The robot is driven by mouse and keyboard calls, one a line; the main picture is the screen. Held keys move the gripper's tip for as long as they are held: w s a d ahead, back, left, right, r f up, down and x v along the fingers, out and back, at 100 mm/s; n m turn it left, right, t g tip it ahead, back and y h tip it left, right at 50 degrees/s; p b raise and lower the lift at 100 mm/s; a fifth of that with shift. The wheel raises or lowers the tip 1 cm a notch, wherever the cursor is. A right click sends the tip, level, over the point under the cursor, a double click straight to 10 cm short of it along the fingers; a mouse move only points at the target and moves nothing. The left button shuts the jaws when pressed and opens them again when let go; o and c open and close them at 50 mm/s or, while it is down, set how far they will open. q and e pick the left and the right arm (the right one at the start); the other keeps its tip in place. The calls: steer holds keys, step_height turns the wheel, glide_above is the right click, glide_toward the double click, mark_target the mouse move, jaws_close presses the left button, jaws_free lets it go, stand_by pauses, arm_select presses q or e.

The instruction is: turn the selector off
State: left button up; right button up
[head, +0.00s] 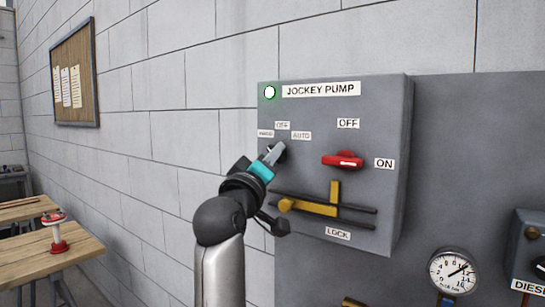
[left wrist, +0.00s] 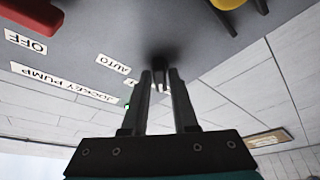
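The black selector knob (head: 282,150) is on the grey jockey pump panel (head: 385,110), below the labels HAND (head: 265,133), OFF (head: 282,125) and AUTO (head: 301,135). My left gripper (head: 273,154) is at the knob and hides most of it, so its pointing direction is unclear. In the left wrist view, the two fingers (left wrist: 161,80) stand apart with the dark knob (left wrist: 160,58) just ahead and between their tips. I cannot tell whether they touch it. My right gripper is not in view.
A red switch handle (head: 343,160) sits right of the selector, between OFF and ON labels. A yellow lock lever (head: 310,206) is below. A green lamp (head: 270,92) glows at the top left. A pressure gauge (head: 453,271) is at the lower right; a wooden table (head: 50,262) stands left.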

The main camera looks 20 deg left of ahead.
arm_select(q)
jaws_close()
steer(key=shift+m, duration=0.3)
steer(key=shift+a+f+m+h+b, duration=0.15)
steer(key=shift+m+h, duration=0.8)
steer(key=shift+m, duration=1)
steer(key=shift+d+r+m+h+b, duration=0.15)
steer(key=shift+m+h, duration=0.85)
steer(key=shift+m, duration=1)
steer(key=shift+a+f+m+h+b, duration=0.15)
steer(key=shift+m+h, duration=0.8)
steer(key=shift+m, duration=1)
steer(key=o, duration=0.5)
jaws_free()
steer(key=shift+o, duration=0.2)
